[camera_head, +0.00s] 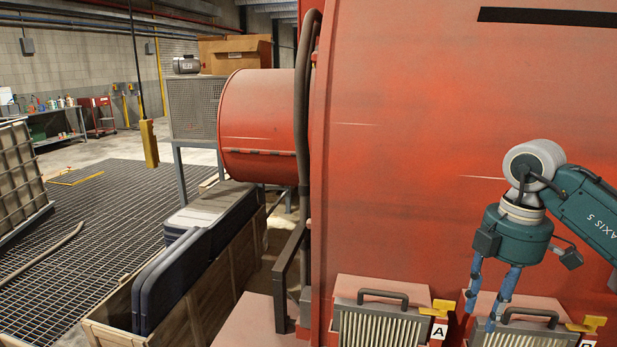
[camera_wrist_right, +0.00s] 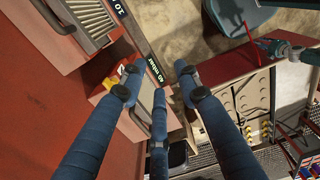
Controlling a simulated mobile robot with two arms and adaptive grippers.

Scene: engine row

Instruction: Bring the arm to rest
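My right arm (camera_head: 590,212), teal with a white joint, comes in from the right in the head view. My right gripper (camera_head: 480,317) hangs down with blue fingers in front of the red machine (camera_head: 420,150), by the filter panels at its foot. In the right wrist view, three blue fingers of the right gripper (camera_wrist_right: 158,86) are spread apart with nothing between them. The gripper is open and empty. Whether a fingertip touches a panel cannot be told. My left gripper does not show in the head view.
A slatted panel with a handle (camera_head: 380,328), tagged A (camera_head: 439,331), and a second panel (camera_head: 525,335) stick out low on the machine. A wooden crate (camera_head: 215,295) with dark panels stands left. A yellow pendant (camera_head: 149,143) hangs above the open grating floor (camera_head: 95,215).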

